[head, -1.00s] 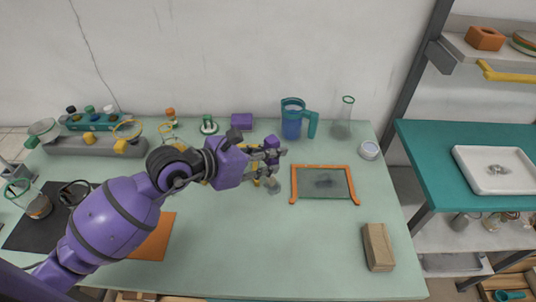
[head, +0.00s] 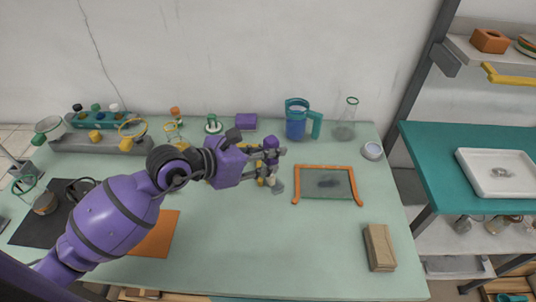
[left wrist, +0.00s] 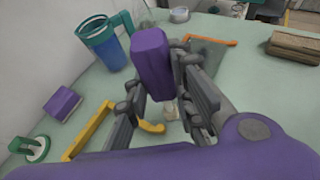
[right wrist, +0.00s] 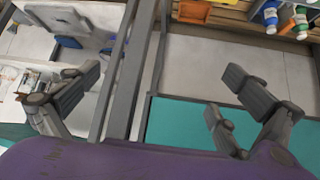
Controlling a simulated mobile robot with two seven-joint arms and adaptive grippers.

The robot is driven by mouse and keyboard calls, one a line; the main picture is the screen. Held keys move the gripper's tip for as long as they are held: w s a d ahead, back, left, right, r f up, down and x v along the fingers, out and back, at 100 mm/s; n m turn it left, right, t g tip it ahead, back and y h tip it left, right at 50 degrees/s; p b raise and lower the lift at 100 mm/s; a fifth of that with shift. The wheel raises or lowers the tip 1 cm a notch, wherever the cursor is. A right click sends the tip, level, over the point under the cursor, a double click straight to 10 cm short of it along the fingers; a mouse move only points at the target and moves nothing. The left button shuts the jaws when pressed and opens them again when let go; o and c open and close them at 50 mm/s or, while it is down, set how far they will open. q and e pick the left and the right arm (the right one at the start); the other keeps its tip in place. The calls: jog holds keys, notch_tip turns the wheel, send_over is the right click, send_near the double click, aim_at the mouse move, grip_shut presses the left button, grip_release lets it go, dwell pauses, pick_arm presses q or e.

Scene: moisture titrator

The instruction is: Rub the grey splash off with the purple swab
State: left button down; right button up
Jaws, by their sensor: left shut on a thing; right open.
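My left gripper (head: 268,164) is shut on the purple swab (head: 271,143), with its purple top standing up above the fingers. The swab's pale lower end (head: 277,187) is at or near the tabletop; contact is unclear. In the left wrist view the purple top (left wrist: 152,62) rises between the fingers. A dark grey smudge (head: 329,183) is on the orange-framed pane (head: 313,194), right of the swab. Another grey splash (head: 502,172) is in the white tray (head: 482,184) on the teal table. My right gripper (right wrist: 165,92) is open and empty in the right wrist view.
A blue jug (head: 296,122), a flask (head: 345,118) and a purple block (head: 246,121) stand along the back. A wooden block (head: 379,247) is at the front right. A yellow frame (left wrist: 88,132) is beside my left gripper.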

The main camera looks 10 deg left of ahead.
pick_arm(q)
jog(key=shift+f, duration=0.15)
pick_arm(e)
jog(key=shift+s+f, duration=0.1)
pick_arm(q)
jog(key=shift+f, duration=0.2)
pick_arm(e)
jog(key=shift+a+f, duration=0.15)
jog(key=shift+a, duration=0.1)
pick_arm(q)
jog(key=shift+f+b, duration=0.3)
jog(key=shift+f, duration=0.1)
pick_arm(e)
jog(key=shift+s+d+f, duration=0.25)
jog(key=shift+s, duration=0.1)
pick_arm(q)
jog(key=shift+f, duration=0.2)
pick_arm(e)
jog(key=shift+a+f, duration=0.1)
jog(key=shift+f, duration=0.05)
dwell(0.4)
